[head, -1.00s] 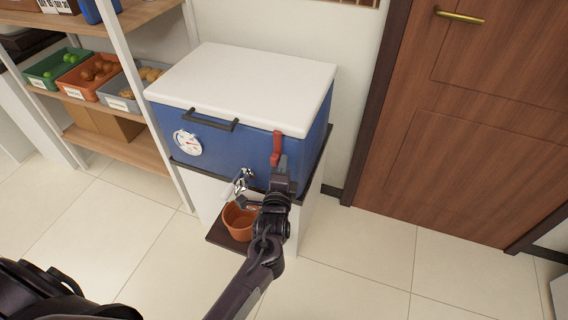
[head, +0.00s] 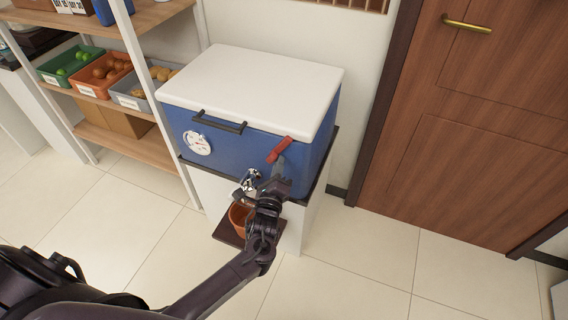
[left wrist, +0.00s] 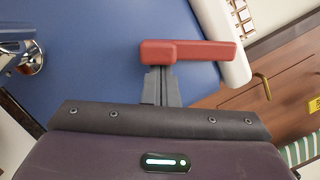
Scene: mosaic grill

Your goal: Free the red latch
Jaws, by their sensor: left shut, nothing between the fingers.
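The red latch (head: 279,149) is on the front of the blue cooler (head: 232,143), near its right corner and just under the white lid (head: 255,82). It slants, its upper end to the right. In the left wrist view the latch (left wrist: 188,53) shows as a red bar across the picture. My left gripper (head: 281,168) is shut and empty. Its closed fingertips (left wrist: 160,76) are right at the latch's underside and look to be touching it. My right gripper is not in view.
A metal tap (head: 249,181) sticks out of the cooler front, close to my gripper, above an orange pot (head: 239,217). A black handle (head: 219,122) and a white dial (head: 197,143) are to the left. Shelves stand left, a wooden door (head: 465,130) right.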

